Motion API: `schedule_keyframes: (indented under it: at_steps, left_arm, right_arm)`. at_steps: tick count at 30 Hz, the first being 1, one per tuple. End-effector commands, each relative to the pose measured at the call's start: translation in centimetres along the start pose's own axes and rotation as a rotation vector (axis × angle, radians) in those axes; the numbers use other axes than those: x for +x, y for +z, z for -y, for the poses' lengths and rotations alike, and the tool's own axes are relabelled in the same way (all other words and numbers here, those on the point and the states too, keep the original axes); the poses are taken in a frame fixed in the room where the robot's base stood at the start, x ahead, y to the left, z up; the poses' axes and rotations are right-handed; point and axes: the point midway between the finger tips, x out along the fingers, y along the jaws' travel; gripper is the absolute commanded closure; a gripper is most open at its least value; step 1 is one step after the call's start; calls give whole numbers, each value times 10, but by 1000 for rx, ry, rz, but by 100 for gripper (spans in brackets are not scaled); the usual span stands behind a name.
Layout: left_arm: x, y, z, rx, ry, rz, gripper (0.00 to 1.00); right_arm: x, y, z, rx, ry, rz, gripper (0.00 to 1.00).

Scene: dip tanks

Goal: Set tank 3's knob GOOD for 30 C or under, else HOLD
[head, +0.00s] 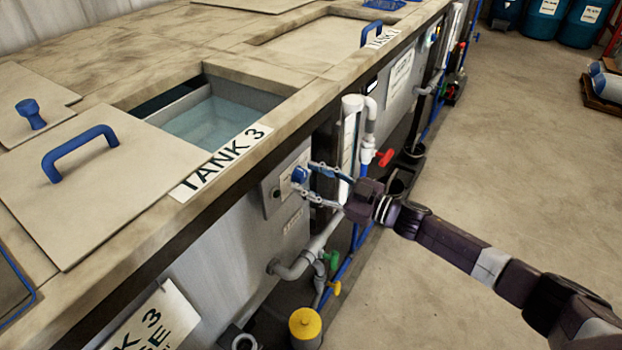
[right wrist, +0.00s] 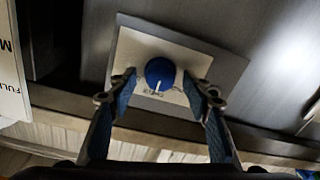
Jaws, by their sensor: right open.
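Tank 3 (head: 232,115) is partly uncovered, showing pale blue liquid, and carries a "TANK 3" label (head: 222,160). Its blue knob (head: 299,174) sits on a small plate on the tank's front. In the right wrist view the round knob (right wrist: 160,73) has a white pointer mark toward the picture's bottom; lettering beside it is too small to read. My right gripper (head: 312,186) is open at the knob. In the right wrist view its fingertips (right wrist: 160,80) lie on either side of the knob, apparently with gaps. No readable temperature shows. My left gripper is out of view.
A tank lid with a blue handle (head: 80,150) lies left of the opening. White pipes with a red-handled valve (head: 385,157) stand right of the knob. A grey pipe (head: 298,265) and yellow cap (head: 305,323) are below.

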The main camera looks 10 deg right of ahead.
Motion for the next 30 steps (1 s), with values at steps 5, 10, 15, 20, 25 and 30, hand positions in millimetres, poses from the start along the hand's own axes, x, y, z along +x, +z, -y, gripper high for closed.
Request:
schedule_keyframes:
  at_steps: [5,10,15,20,25,30]
  left_arm:
    - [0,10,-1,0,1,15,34]
    - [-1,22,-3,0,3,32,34]
    - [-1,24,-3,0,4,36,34]
    - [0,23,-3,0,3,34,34]
    - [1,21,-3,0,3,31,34]
    - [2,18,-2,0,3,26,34]
  right_arm:
    - [0,0,0,0,0,0,61]
    - [0,0,0,0,0,0,80]
    - [0,0,0,0,0,0,97]
    - [0,0,0,-9,0,0,97]
    - [0,1,0,-58,-1,2,97]
    - [-1,1,0,-161,-1,5,97]
